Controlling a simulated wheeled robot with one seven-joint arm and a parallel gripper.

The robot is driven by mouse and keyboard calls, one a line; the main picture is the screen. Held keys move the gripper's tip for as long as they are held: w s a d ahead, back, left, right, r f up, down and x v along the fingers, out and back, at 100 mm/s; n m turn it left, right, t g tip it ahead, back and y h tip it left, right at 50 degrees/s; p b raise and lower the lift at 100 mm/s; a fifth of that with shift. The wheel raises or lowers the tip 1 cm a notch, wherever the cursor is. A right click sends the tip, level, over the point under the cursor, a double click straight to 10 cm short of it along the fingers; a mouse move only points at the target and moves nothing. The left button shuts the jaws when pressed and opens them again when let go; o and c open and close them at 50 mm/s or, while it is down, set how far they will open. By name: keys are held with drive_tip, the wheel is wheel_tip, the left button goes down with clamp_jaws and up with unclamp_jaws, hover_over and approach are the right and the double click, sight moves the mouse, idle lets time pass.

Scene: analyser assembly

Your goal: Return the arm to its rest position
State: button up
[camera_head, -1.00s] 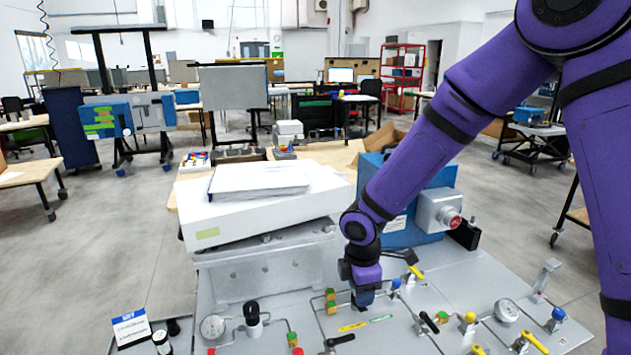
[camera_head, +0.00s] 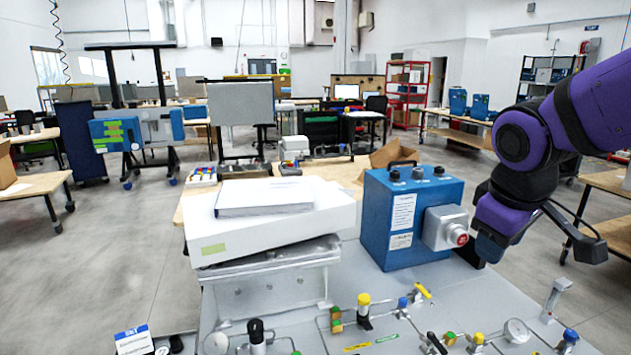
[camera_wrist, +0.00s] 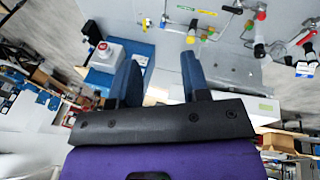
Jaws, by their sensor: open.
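My purple arm (camera_head: 590,100) comes in from the right in the head view, folded up and clear of the panel. My gripper (camera_head: 483,250) hangs beside the red-buttoned grey box on the blue case, at its right; I cannot tell from this view how far apart they are. In the wrist view my gripper (camera_wrist: 158,80) shows two blue fingers spread apart with nothing between them. The grey panel (camera_head: 290,345) with its valves and gauges lies below and in front.
The blue case (camera_head: 400,215) with the grey red-buttoned box (camera_head: 445,228) stands at the panel's back. A workbench (camera_head: 610,183) stands behind my arm at right. Open floor lies at left.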

drive_tip(key=s+d+r+m+t, duration=0.1)
drive_tip(key=s+r+m, duration=0.1)
drive_tip(key=s, duration=0.3)
drive_tip(key=s+d+r+m+y, duration=0.1)
drive_tip(key=s+d+r+m, duration=0.1)
drive_tip(key=s+m, duration=0.2)
drive_tip(key=shift+s+d+r+t+y, duration=0.2)
drive_tip(key=shift+s+r+t+y, duration=0.15)
drive_tip(key=shift+s, duration=0.75)
idle(6.0)
